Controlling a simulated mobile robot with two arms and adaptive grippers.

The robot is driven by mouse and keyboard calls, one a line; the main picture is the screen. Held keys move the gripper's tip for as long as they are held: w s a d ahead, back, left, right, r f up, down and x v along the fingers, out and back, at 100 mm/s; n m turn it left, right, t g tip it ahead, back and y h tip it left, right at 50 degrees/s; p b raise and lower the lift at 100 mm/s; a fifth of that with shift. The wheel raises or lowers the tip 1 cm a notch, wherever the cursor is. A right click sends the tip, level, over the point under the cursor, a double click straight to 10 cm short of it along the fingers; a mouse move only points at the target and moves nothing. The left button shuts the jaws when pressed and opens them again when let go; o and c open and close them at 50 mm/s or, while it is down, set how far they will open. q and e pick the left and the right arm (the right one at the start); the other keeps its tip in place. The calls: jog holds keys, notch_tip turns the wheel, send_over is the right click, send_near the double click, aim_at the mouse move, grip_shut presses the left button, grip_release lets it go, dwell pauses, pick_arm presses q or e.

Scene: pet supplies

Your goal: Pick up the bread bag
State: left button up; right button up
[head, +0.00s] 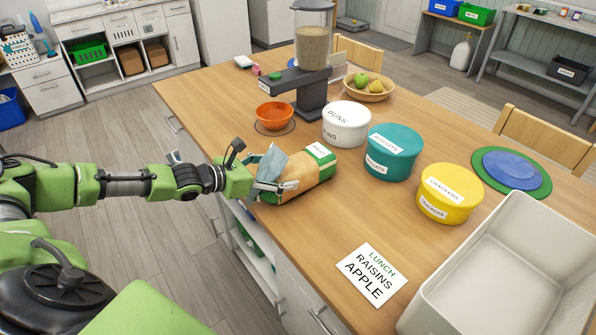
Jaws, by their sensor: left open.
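The bread bag (305,173) lies on the wooden table near its left edge. My left gripper (268,184) is at the bag's left end, coming in from the left. Its fingers are open close against the bag; I cannot tell whether they touch it. Part of the bag's left end is hidden behind the fingers. My right gripper is not in view.
A white tub labelled BUNS (346,124), a teal tub (393,153) and a yellow tub (449,193) stand right of the bag. An orange bowl (275,115) and a dispenser (311,95) are behind it. A sign (371,275) and white bin (505,270) occupy the front right.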

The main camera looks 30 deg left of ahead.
aim_at(291, 167)
pick_arm(q)
jog(key=shift+w+d, duration=0.1)
jog(key=shift+w, duration=0.15)
jog(key=p+x, duration=0.2)
jog(key=x, duration=0.1)
jog(key=shift+w+p, duration=0.35)
jog(key=shift+w, duration=0.05)
jog(key=shift+w+d+f, duration=0.2)
jog(key=shift+w+f, duration=0.1)
jog(key=shift+w, duration=0.1)
jog(key=shift+s, duration=0.1)
jog(key=c, duration=1.7)
jog(key=shift+o, duration=0.2)
jog(key=shift+r, duration=0.1)
